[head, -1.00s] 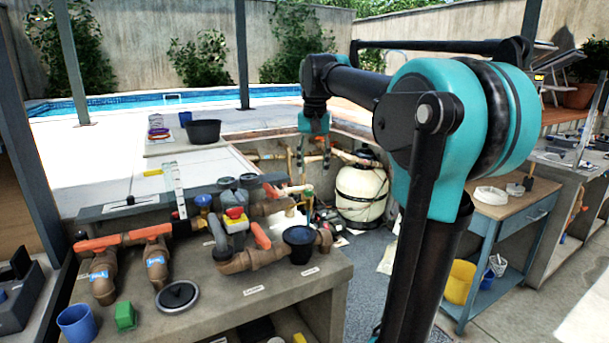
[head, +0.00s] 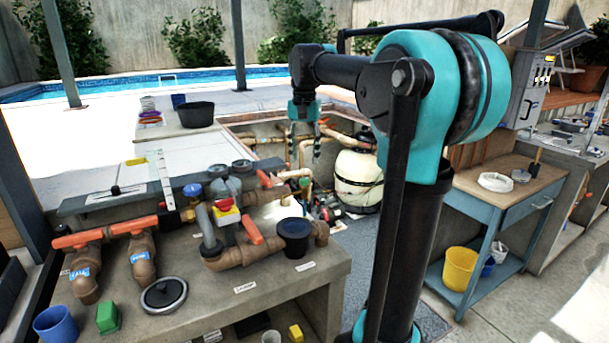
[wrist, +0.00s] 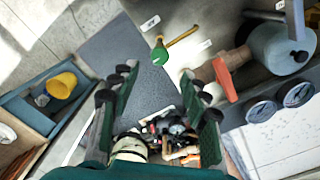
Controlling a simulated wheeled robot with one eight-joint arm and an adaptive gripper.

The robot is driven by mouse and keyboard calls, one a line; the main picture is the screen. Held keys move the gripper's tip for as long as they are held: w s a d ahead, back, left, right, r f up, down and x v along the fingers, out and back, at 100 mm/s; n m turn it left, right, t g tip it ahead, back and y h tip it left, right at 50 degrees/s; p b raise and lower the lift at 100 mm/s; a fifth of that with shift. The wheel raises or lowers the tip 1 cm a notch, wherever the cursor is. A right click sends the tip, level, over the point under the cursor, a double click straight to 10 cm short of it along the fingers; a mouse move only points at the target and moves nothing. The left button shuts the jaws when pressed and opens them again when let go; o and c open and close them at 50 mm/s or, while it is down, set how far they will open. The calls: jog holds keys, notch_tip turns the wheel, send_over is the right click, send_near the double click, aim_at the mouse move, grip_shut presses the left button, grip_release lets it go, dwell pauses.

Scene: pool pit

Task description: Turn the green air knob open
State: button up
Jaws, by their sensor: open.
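In the wrist view a round green knob (wrist: 160,57) shows near the top middle, with a yellow rod or pipe (wrist: 183,36) running up and right from it. I take it for the air knob; its open or shut position is too small to tell. My gripper (wrist: 160,80) is open and empty, its two fingers spread either side of the picture's middle. The knob appears just beyond the fingertips, apart from them. In the head view my gripper (head: 304,140) hangs fingers down behind the counter's far right corner. I cannot make out the knob there.
A cream tank (head: 357,183) and piping stand in the pit. A blue workbench (head: 495,214) is at right, with a yellow bucket (head: 460,268). Grey floor lies between.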

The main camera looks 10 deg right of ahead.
aim_at(305, 179)
notch_tip(305, 179, down, 7)
jog(key=shift+r, duration=0.1)
jog(key=shift+c, duration=0.4)
grip_shut()
